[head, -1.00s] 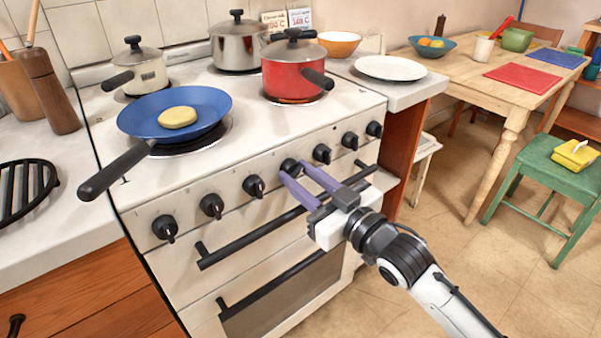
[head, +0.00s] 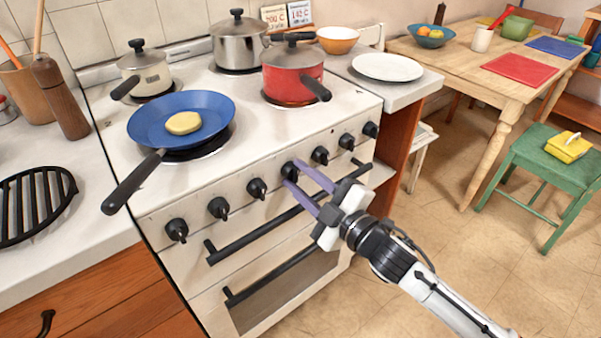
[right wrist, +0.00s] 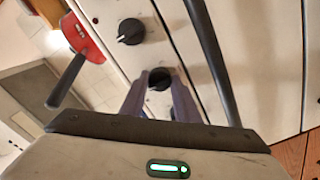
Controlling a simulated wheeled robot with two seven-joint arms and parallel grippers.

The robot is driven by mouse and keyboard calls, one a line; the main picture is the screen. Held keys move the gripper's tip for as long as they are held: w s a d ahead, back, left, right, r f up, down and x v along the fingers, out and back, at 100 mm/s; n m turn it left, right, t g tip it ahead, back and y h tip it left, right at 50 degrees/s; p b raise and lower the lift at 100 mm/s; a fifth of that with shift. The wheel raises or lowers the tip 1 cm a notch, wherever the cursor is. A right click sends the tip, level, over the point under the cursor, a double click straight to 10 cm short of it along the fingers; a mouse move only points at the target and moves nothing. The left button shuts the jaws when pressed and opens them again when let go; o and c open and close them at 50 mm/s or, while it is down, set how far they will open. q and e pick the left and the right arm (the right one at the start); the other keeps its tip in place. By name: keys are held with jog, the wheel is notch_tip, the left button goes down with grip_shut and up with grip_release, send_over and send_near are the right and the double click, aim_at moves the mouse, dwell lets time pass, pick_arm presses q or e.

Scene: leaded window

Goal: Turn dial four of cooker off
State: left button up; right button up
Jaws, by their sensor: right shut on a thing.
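The cooker (head: 262,225) is white with a row of black dials along its front. Dial four (head: 289,171), counted from the left, is at the fingertips of my right gripper (head: 294,173). The gripper's two purple fingers are shut on this dial, one on each side. In the right wrist view the dial (right wrist: 159,79) sits between the finger ends, and its pointer is hard to make out. A neighbouring dial (right wrist: 131,32) stands clear of the fingers. My left gripper is not in view.
Two dark bars, an upper handle (head: 265,231) and a lower handle (head: 272,277), cross the front below the dials. On top stand a blue pan (head: 150,120) with a jutting handle, a red pot (head: 284,75), a steel pot and a cream pot.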

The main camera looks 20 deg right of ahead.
jog(key=shift+n, duration=0.8)
jog(key=o, duration=1)
jog(key=shift+o, duration=0.2)
jog(key=shift+s+d, duration=0.1)
jog(key=shift+s, duration=0.2)
jog(key=v, duration=0.9)
jog(key=shift+s, duration=0.35)
